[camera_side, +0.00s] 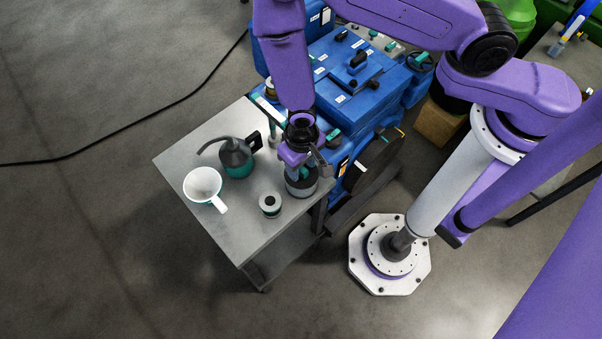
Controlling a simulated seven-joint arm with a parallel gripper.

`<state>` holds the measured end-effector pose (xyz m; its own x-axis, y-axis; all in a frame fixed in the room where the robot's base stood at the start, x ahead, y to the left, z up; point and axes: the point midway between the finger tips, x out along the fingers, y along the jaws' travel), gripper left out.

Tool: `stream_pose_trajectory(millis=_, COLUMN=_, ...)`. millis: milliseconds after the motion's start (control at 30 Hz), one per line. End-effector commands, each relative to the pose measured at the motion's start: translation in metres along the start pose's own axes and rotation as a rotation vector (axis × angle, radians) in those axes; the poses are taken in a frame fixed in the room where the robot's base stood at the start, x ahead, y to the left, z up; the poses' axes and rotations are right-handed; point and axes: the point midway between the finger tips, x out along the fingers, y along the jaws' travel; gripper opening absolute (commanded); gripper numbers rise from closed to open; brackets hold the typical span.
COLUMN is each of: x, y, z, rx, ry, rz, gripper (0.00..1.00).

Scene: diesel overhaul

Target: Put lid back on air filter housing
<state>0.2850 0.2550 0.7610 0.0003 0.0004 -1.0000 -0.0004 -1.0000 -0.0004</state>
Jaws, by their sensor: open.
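My gripper (306,172) points down over the right edge of the grey table, with its jaws open. Directly below it stands a dark grey round canister (301,188), which may be the air filter housing or its lid; the gripper hides much of its top. I cannot tell whether the fingers touch it. A smaller grey cylinder with a dark centre (270,205) stands just left of it, apart from the gripper. I cannot make out a separate lid for certain.
On the metal table (240,235) stand a white funnel-shaped cup with a handle (203,184) and a teal and dark oil can (237,160) with a long spout. The blue engine (350,75) is close behind my gripper. The table's front is clear.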

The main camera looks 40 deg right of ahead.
Motion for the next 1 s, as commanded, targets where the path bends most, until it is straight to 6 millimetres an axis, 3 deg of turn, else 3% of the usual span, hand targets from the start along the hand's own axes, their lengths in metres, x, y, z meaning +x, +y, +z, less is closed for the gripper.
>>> stream_pose_trajectory(millis=233, x=0.0, y=0.0, z=0.0, rx=0.0, ry=0.0, rz=0.0, gripper=0.41)
stream_pose_trajectory(millis=367, x=0.0, y=0.0, z=0.0, rx=0.0, ry=0.0, rz=0.0, gripper=0.0)
stream_pose_trajectory(millis=567, x=-0.001, y=0.0, z=0.0, rx=0.0, ry=0.0, rz=0.0, gripper=0.0)
stream_pose_trajectory(millis=1000, x=-0.023, y=0.0, z=0.0, rx=0.0, ry=0.001, rz=-0.001, gripper=0.0)
